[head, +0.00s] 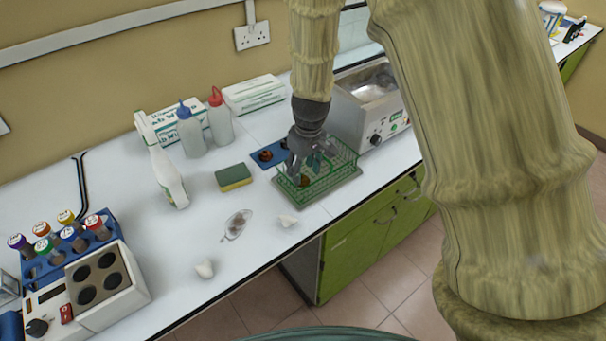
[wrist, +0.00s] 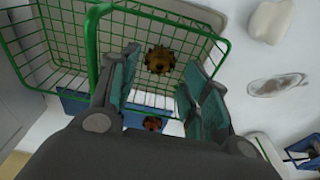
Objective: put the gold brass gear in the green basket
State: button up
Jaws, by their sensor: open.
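The gold brass gear (wrist: 160,60) shows dark gold between and beyond my fingertips in the wrist view, against the wire floor of the green basket (wrist: 60,50). It looks to be inside the basket; in the head view a brownish bit of it (head: 304,181) shows through the wires. The green basket (head: 345,178) stands on the counter near its front edge. My gripper (head: 303,172) points down at the basket's left part. In the wrist view its fingers (wrist: 150,85) are apart, with nothing clasped between them.
A blue tray (head: 257,163) beside the basket holds a reddish-brown gear (wrist: 153,123). A steel bath (head: 350,115) stands behind right.

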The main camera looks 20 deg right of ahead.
aim_at(306, 183)
notch_tip(306, 183, up, 9)
jog(key=s+b, duration=0.1)
jog(key=shift+d+f, duration=0.15)
jog(key=shift+f, duration=0.05)
